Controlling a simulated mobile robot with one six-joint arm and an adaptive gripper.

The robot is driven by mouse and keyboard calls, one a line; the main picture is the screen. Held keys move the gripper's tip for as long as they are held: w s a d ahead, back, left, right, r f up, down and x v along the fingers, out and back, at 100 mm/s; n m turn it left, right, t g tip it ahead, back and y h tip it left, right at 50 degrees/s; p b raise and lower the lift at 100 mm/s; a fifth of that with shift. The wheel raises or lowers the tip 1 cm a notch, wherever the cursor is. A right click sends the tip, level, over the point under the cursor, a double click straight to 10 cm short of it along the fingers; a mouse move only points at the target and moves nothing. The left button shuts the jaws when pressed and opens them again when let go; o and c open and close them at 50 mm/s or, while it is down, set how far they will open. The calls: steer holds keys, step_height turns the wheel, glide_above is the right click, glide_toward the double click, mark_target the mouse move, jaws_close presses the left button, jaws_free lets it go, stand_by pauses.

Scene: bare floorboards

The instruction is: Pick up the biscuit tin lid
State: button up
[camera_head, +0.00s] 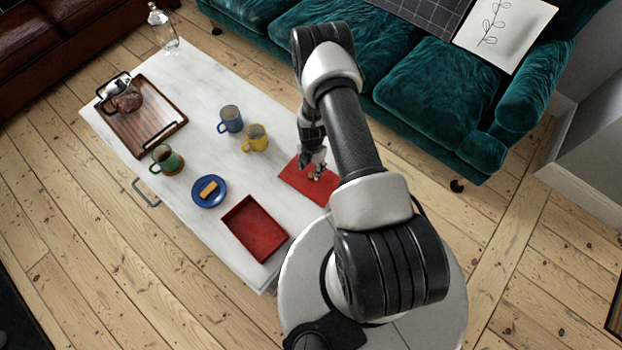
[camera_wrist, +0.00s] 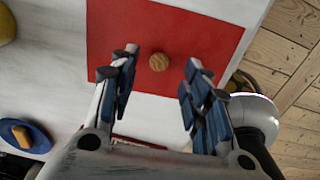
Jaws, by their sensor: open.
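The biscuit tin lid (camera_head: 297,182) is a flat red rectangle lying on the white table near its right end, partly hidden by my arm. In the wrist view the lid (camera_wrist: 205,35) fills the upper middle, with a round wooden knob (camera_wrist: 158,62) on it. My gripper (camera_head: 316,172) is over the lid. In the wrist view my gripper (camera_wrist: 159,70) is open and empty, with one finger on each side of the knob. I cannot tell how high the fingertips are above the lid.
An open red tin (camera_head: 255,230) stands beside the lid, near a blue plate (camera_head: 220,199) with a biscuit. Yellow (camera_head: 255,138), blue (camera_head: 230,120) and green (camera_head: 166,160) mugs, a wooden tray (camera_head: 140,125) and a glass bottle (camera_head: 163,30) share the table. A teal sofa (camera_head: 435,90) stands behind.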

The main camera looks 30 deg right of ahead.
mark_target(311, 175)
steer(key=f, duration=0.1)
steer(key=f+b, duration=0.1)
steer(key=f, duration=0.1)
steer(key=f+b, duration=0.1)
steer(key=shift+s+a+f, duration=0.1)
steer(key=shift+a+f, duration=0.15)
steer(key=shift+f, duration=0.05)
steer(key=shift+r, duration=0.1)
steer(key=shift+c, duration=0.5)
jaws_close()
